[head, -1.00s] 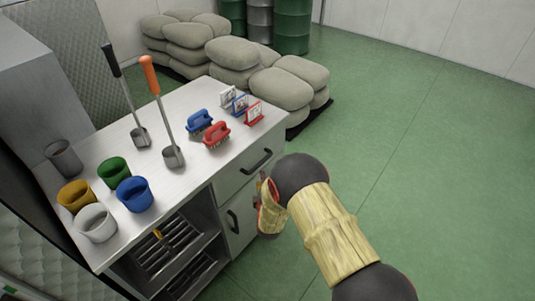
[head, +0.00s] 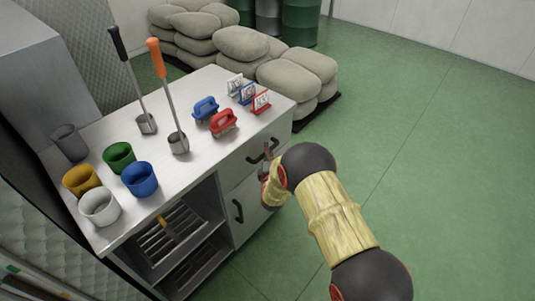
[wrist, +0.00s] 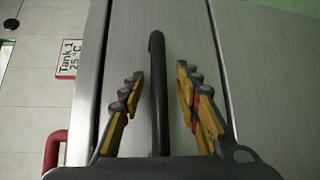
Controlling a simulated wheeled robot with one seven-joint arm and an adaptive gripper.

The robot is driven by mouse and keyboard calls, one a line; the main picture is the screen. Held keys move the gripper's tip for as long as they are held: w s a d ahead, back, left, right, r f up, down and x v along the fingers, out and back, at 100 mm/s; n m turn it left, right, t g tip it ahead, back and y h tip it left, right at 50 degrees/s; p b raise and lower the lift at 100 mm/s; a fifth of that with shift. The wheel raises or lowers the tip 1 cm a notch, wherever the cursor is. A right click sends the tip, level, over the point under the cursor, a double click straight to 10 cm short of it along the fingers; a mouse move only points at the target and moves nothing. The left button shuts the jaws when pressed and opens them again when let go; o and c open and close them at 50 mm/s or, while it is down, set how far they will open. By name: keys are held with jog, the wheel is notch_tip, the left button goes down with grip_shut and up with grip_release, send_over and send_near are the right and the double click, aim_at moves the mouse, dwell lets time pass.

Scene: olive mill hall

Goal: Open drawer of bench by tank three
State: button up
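The steel bench stands at left in the head view, with a drawer (head: 240,166) under its top. The drawer front looks closed. Its dark bar handle (wrist: 157,50) runs up the middle of the wrist view. My gripper (head: 267,154) is at this handle in the head view and hides part of it. In the wrist view my gripper (wrist: 160,74) is open, one yellow-and-black finger on each side of the handle, with gaps between. A red-framed sign (wrist: 69,58) on the bench top reads "Tank 1 25 °C".
A cupboard door (head: 241,207) with its own handle is below the drawer, beside open shelves (head: 185,245). Cups, scoops, two brushes and three small signs stand on the bench top (head: 200,160). Sacks (head: 290,80) are behind. Green floor (head: 440,150) at right is clear.

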jog(key=c, duration=0.3)
grip_shut()
dwell(0.7)
